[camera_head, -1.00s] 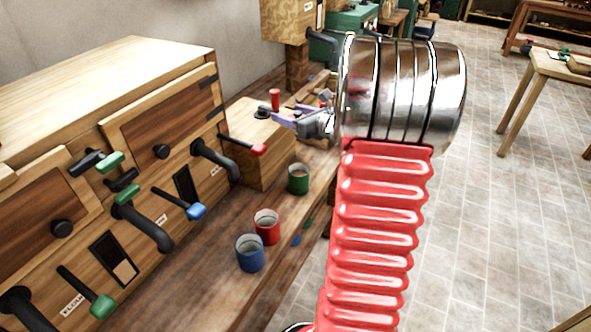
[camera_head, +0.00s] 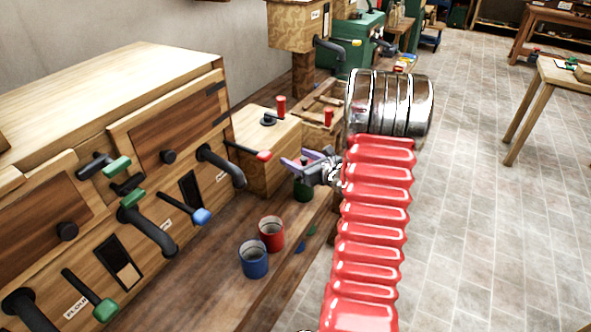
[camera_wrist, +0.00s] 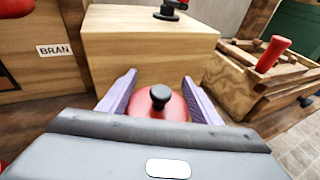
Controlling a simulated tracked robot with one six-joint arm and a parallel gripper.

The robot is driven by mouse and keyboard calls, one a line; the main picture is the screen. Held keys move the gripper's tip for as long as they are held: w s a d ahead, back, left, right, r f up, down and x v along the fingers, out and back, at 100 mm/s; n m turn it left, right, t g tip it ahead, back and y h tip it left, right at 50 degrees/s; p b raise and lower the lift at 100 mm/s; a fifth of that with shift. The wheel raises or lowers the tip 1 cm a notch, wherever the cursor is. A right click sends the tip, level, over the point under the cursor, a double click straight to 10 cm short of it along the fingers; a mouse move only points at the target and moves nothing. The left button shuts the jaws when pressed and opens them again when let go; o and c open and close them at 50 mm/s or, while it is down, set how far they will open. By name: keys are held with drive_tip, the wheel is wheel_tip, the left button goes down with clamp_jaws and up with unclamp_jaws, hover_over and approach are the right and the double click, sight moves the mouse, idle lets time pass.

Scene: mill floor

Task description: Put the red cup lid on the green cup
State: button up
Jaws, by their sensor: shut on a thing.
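The red cup lid (camera_wrist: 150,105), domed with a black knob, is held between the purple fingers of my gripper (camera_wrist: 160,84) in the wrist view. In the head view my gripper (camera_head: 303,160) is over the green cup (camera_head: 303,190) and hides its upper part. The lid cannot be made out in the head view. The green cup is hidden in the wrist view, so I cannot tell whether the lid touches it.
A red cup (camera_head: 271,235) and a blue cup (camera_head: 253,260) stand open on the bench, nearer the camera. A wooden box (camera_head: 265,150) with a black knob stands just behind my gripper. Cabinet levers (camera_head: 220,165) stick out at left. A wooden tray (camera_wrist: 262,85) is at right.

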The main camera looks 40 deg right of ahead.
drive_tip(key=shift+f, duration=0.1)
drive_tip(key=shift+f, duration=1.9)
drive_tip(key=o, duration=1.2)
drive_tip(key=shift+s, duration=0.1)
drive_tip(key=v, duration=1.2)
